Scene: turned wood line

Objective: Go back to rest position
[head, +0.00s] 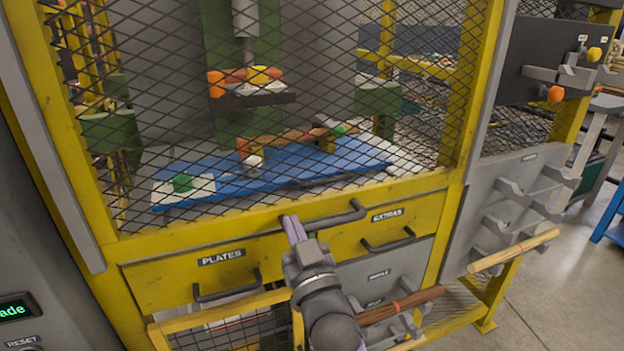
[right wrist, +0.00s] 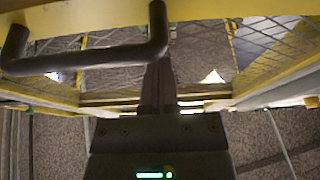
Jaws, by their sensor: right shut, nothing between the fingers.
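My right gripper (head: 290,228) reaches up from the bottom middle of the head view. Its fingers are together with nothing between them. It is in front of the yellow cabinet, by the left end of a dark bar handle (head: 338,217) on the lower rail of the mesh front. In the right wrist view my shut fingers (right wrist: 158,85) point away, and the dark handle (right wrist: 90,58) crosses the upper left beside them. I cannot tell whether finger and handle touch. My left gripper is in neither view.
Yellow drawers labelled PLATES (head: 165,283) and EXTRAS (head: 375,238) have protruding handles. Behind the mesh lies a blue board (head: 225,191) with wooden pieces. Grey hooks hold a pale wooden rod (head: 513,251) and a brown one (head: 400,306) near my right arm. Open floor (head: 535,295) lies right.

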